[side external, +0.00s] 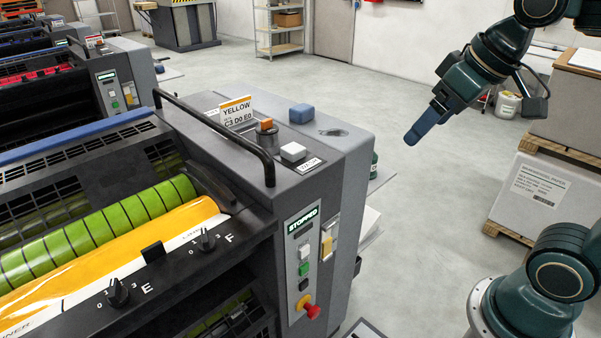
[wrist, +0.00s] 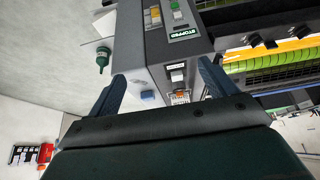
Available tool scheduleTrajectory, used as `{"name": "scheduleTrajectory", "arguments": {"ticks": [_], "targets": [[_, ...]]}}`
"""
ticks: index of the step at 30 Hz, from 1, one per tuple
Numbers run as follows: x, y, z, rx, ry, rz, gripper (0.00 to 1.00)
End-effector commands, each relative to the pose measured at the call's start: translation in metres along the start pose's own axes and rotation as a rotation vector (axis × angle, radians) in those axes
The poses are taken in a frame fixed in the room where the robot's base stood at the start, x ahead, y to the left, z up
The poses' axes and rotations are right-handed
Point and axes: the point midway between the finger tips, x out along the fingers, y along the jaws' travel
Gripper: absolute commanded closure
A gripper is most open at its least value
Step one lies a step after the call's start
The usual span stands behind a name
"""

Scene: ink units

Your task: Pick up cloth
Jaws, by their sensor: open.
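A small blue block-like piece (side external: 301,113), which looks like a folded cloth, lies on the grey top of the press end housing. A white piece (side external: 293,151) lies nearer the front of the same top; I cannot tell for certain which one is the cloth. My gripper (side external: 425,130) is open and empty, in the air to the right of the housing and apart from it. In the wrist view my gripper (wrist: 163,78) has its two blue fingers spread, with the blue piece (wrist: 147,96) and the white piece (wrist: 178,72) seen between them.
A dark handrail (side external: 215,130) runs along the left. A dark smear (side external: 333,132) marks the top's right. A green bottle (wrist: 103,58) stands beyond the housing. Boxes on pallets (side external: 540,195) stand right.

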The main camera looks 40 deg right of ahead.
Motion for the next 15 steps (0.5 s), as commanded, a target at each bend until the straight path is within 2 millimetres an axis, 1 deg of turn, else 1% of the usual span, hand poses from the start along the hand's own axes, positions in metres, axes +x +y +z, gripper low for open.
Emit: {"name": "scheduleTrajectory", "arguments": {"ticks": [1,3,8,15], "targets": [[0.0,0.002,-0.016,0.001,-0.005,0.0,0.15],[0.001,0.004,-0.035,-0.001,-0.01,-0.002,0.15],[0.006,0.01,-0.08,-0.003,-0.018,-0.005,0.15],[0.022,0.025,-0.143,-0.008,-0.032,-0.009,0.15]]}}
